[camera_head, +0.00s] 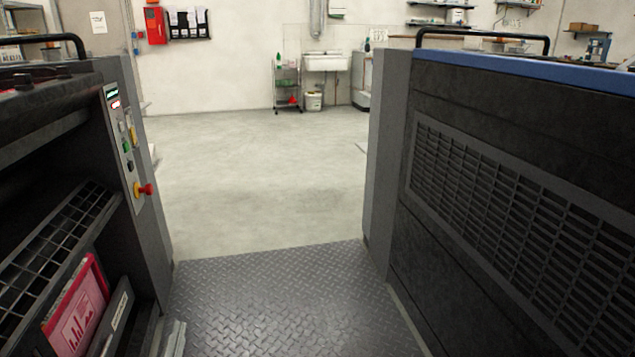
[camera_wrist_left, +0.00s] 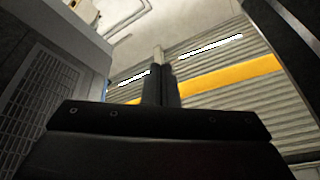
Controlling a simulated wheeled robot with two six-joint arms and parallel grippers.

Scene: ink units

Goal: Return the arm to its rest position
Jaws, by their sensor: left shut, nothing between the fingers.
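My left gripper (camera_wrist_left: 160,75) shows in the left wrist view. Its two dark fingers are together, with nothing between them, and point up toward a ribbed surface with bright strips. In the head view no gripper can be made out clearly; a small pale metal piece (camera_head: 174,338) shows at the bottom edge, and I cannot tell what it is. My right gripper is in neither view.
Dark machine units stand at left (camera_head: 140,190) and right (camera_head: 510,190), with a tread-plate floor (camera_head: 285,305) between them. The left unit has a red-knobbed panel (camera_head: 128,145) and a pink-red plate (camera_head: 76,312). Open floor (camera_head: 255,180) lies beyond, toward a sink (camera_head: 326,62).

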